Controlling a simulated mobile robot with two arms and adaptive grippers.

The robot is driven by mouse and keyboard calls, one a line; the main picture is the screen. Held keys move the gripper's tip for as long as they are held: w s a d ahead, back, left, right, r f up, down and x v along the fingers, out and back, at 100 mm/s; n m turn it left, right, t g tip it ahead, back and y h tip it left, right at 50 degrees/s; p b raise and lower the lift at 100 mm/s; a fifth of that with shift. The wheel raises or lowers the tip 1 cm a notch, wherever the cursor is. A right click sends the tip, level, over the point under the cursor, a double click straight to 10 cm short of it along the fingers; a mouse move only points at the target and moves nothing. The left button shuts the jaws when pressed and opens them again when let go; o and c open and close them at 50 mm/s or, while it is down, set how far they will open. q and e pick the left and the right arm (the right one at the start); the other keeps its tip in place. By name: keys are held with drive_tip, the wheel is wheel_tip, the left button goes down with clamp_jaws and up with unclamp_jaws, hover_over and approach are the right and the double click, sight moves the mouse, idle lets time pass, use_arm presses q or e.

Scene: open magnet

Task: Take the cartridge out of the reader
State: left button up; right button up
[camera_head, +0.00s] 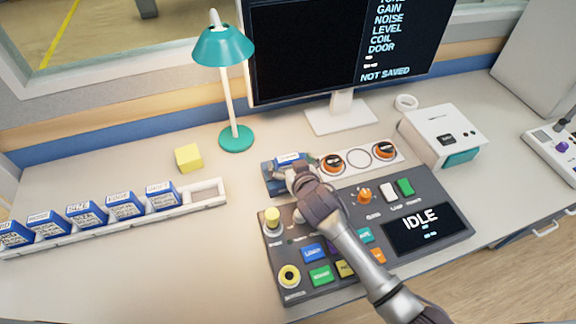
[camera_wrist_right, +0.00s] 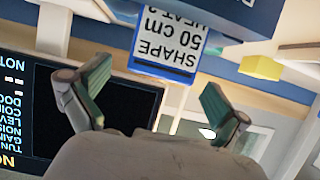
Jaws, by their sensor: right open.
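The cartridge (camera_head: 290,158), blue with a white label, sits in the small dark blue reader (camera_head: 271,181) at the back left of the control panel. In the right wrist view the cartridge label (camera_wrist_right: 168,48) shows upside down with "SHAPE 50 cm". My right gripper (camera_head: 298,178) is over the front of the reader and hides part of it. In the right wrist view its two fingers (camera_wrist_right: 157,85) are spread apart, with the cartridge beyond their tips and nothing between them. I cannot tell whether a finger touches the reader. My left gripper is not in view.
A white rack (camera_head: 207,192) holds several blue cartridges at the left, with an empty slot at its right end. A yellow cube (camera_head: 189,158) and teal lamp (camera_head: 236,139) stand behind. The panel (camera_head: 447,200) has knobs and buttons under my arm. The front left desk is clear.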

drive_tip(key=shift+x, duration=1.2)
drive_tip(key=shift+s, duration=0.1)
drive_tip(key=c, duration=1.2)
drive_tip(key=shift+r, duration=0.1)
drive_tip(key=shift+c, duration=0.2)
